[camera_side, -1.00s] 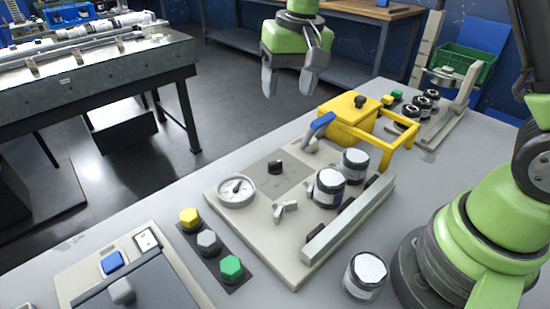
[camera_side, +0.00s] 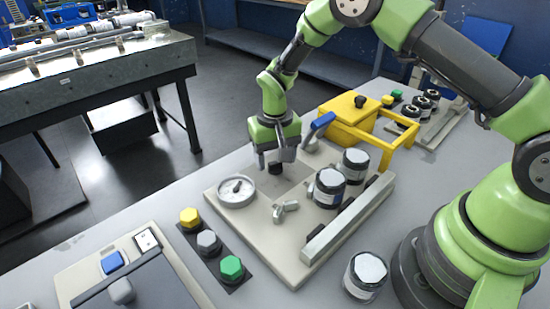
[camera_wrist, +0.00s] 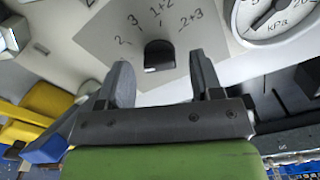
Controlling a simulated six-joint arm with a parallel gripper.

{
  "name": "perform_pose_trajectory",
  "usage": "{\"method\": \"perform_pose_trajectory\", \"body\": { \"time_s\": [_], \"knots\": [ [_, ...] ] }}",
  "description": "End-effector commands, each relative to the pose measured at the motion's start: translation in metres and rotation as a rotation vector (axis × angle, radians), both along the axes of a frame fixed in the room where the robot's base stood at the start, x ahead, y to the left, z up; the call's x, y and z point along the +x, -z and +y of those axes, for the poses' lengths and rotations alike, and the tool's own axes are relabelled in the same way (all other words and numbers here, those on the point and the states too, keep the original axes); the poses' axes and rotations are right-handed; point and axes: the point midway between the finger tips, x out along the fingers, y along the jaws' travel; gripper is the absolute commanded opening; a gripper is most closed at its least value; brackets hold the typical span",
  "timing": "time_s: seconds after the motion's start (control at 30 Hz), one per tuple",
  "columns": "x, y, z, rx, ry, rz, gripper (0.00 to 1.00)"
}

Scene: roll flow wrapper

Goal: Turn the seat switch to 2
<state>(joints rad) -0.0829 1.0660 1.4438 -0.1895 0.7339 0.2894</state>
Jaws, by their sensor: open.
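The seat switch is a small black knob (camera_wrist: 159,55) on a grey panel of the beige board; it also shows in the side view (camera_side: 275,169). In the wrist view, the labels 2, 3, 1+2 and 2+3 fan out beyond it, with 2 at the left. A small light mark shows on its near face; I cannot tell which label it is set to. My gripper (camera_side: 275,160) is open and empty, just above the knob. In the wrist view its two fingers (camera_wrist: 160,68) flank the knob with gaps on both sides.
A round kPa gauge (camera_side: 236,190) sits beside the switch. A blue-handled lever (camera_side: 319,126) and yellow box (camera_side: 346,117) stand behind. Jars (camera_side: 329,188), a metal wing-shaped handle (camera_side: 286,210) and a raised rail (camera_side: 338,226) occupy the board's right and front.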

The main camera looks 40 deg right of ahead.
Motion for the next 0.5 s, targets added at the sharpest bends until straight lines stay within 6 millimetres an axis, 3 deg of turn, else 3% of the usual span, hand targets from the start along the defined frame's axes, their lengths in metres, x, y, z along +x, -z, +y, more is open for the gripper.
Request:
{"method": "perform_pose_trajectory", "body": {
  "time_s": [0.37,0.5],
  "knots": [
    [-0.0001,0.008,0.0,0.001,0.0,0.0,0.6],
    [-0.0001,0.0078,0.0,0.001,0.0,-0.001,0.3]
  ]
}}
